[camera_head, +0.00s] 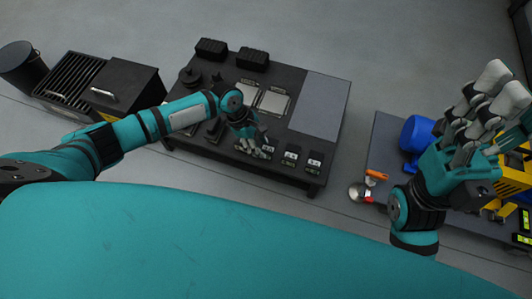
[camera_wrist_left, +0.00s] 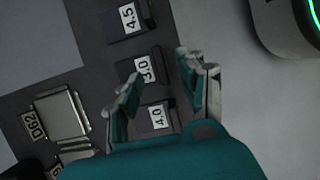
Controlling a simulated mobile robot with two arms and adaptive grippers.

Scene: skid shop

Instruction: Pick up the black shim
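Several black shims with white number labels lie in a row along the front edge of the dark table. In the wrist view I see one marked 4.5 (camera_wrist_left: 122,27), one whose label looks like 5.0 or 3.0 (camera_wrist_left: 128,68) and one marked 4.0 (camera_wrist_left: 145,122). Two of them show clearly in the head view, the middle one (camera_head: 290,158) and the right one (camera_head: 314,163). My left gripper (camera_head: 252,150) is above the left end of this row. Its fingers (camera_wrist_left: 160,72) are apart with nothing between them. My right gripper (camera_head: 490,95) is raised at the right, fingers apart and empty.
The dark table (camera_head: 282,75) also bears metal plates (camera_head: 273,102), black blocks (camera_head: 252,59) and a grey mat (camera_head: 320,107). A second table at the right holds a blue object (camera_head: 412,133) and an orange-handled tool (camera_head: 376,174). A black grill-like unit (camera_head: 125,85) stands at the left.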

